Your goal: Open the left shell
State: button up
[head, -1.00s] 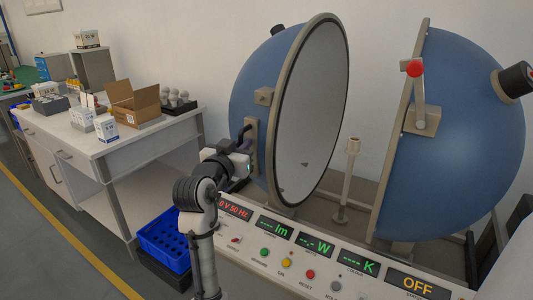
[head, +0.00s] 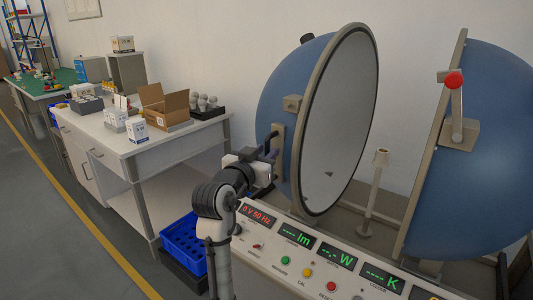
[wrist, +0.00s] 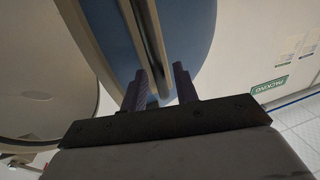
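The left shell (head: 276,98) is a blue half-sphere with a beige rim and a pale round inner face. It stands apart from the right shell (head: 481,150), with a wide gap between them. A dark handle (head: 271,139) sits on a beige plate on the left shell's outer side. My gripper (head: 268,172) is at this handle, low on the shell's left side. In the wrist view, the gripper's two fingers (wrist: 160,86) are spread, with a gap between them at the shell's edge. The handle is mostly hidden there, and contact is unclear.
A beige post (head: 372,195) stands between the shells. A control panel (head: 318,262) with green displays and buttons runs along the front. A white bench (head: 150,147) holds boxes and bulbs at left. A blue crate (head: 184,246) sits low beside it. The left floor is clear.

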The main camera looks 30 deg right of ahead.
jog(key=b+v, duration=0.2)
jog(key=v, duration=1)
jog(key=shift+a, duration=0.15)
